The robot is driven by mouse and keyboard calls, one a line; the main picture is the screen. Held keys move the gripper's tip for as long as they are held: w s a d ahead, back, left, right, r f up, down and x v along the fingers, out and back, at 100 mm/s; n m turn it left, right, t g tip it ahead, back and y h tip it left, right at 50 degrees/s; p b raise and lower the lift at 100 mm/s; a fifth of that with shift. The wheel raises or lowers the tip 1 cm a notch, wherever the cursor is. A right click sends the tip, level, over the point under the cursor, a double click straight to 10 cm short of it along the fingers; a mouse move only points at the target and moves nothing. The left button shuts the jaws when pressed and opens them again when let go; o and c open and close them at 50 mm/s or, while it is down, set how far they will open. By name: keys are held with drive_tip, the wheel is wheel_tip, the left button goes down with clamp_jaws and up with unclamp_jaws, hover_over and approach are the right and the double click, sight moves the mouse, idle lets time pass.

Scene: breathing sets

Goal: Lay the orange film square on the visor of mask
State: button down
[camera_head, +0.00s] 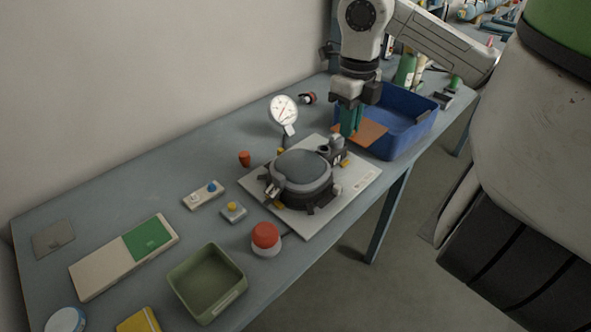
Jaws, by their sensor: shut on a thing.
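The orange film square (372,132) is a thin flat sheet beside the front of the blue bin. My gripper (350,122), with teal fingers, is shut on the film's left edge and holds it above the table. The mask (301,174), dark with a grey visor facing up, lies on a pale board (351,186), down and left of my gripper. The film is apart from the mask, up and to its right. The fingertips are small in view, and the exact grip is partly hidden.
A blue bin (409,132) stands just right of the film. A dial gauge (284,112) stands behind the mask. A red button (266,236), a green tray (207,284) and a small switch box (203,195) are at the left. The table's right edge runs close by the board.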

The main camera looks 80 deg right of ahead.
drive_tip(key=w+f+p, duration=0.2)
drive_tip(key=w+f, duration=0.1)
drive_tip(key=w, duration=0.5)
drive_tip(key=p, duration=0.2)
hover_over(289, 168)
drive_tip(key=s, duration=0.1)
wheel_tip(289, 168, down, 5)
drive_tip(key=shift+s+a, duration=0.1)
drive_tip(key=shift+w+f, duration=0.4)
drive_tip(key=shift+f, duration=0.05)
drive_tip(key=f, duration=0.2)
drive_tip(key=f+p, duration=0.1)
drive_tip(key=shift+w, duration=0.25)
drive_tip(key=shift+f, duration=0.4)
drive_tip(key=shift+f, duration=0.15)
drive_tip(key=c, duration=1.7)
unclamp_jaws()
drive_tip(key=o, duration=0.5)
drive_tip(key=shift+c, duration=0.2)
